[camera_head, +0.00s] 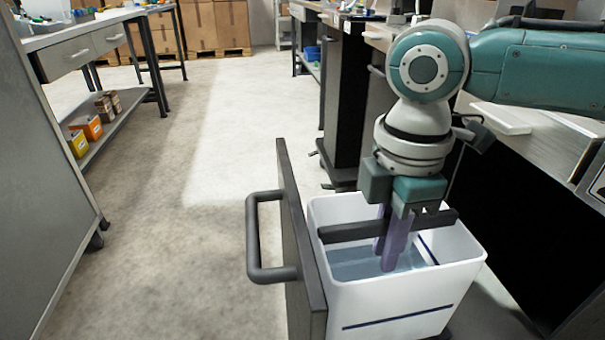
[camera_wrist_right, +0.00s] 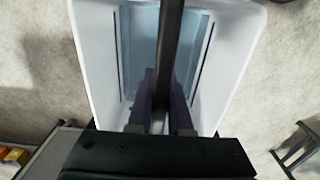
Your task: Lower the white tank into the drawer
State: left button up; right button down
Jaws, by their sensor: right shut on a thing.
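The white tank (camera_head: 405,305) is an open, tapered container with a dark blue line on its wall and a bluish-grey area inside. It looks upright, right behind the drawer front (camera_head: 296,235), which has a dark loop handle (camera_head: 252,240). A dark bar (camera_head: 345,232) crosses the tank's top. My right gripper (camera_head: 392,245) points down and is shut on this bar, its purple fingers reaching inside the tank. The wrist view shows the gripper (camera_wrist_right: 160,105), bar (camera_wrist_right: 169,40) and tank (camera_wrist_right: 228,50). The tank's underside is hidden, so I cannot tell whether it rests on anything. My left gripper is out of view.
A grey counter (camera_head: 545,150) runs along the right, with a dark opening below. A workbench (camera_head: 75,45) with a lower shelf holding small boxes (camera_head: 85,130) stands at the left. A grey cabinet side (camera_head: 40,190) is at the near left. The floor (camera_head: 185,220) between is clear.

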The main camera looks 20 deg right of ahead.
jog(key=shift+w+f+b, duration=0.1)
jog(key=shift+f+b, duration=0.4)
jog(key=shift+f, duration=0.75)
jog(key=shift+f+b, duration=0.35)
jog(key=shift+b, duration=0.05)
jog(key=c, duration=0.8)
grip_release()
jog(key=shift+c, duration=0.2)
jog(key=shift+o, duration=0.4)
jog(key=shift+f, duration=0.2)
notch_tip(320, 180, up, 9)
jog(key=p, duration=0.3)
jog(key=shift+r+p, duration=0.35)
jog(key=shift+r, duration=0.25)
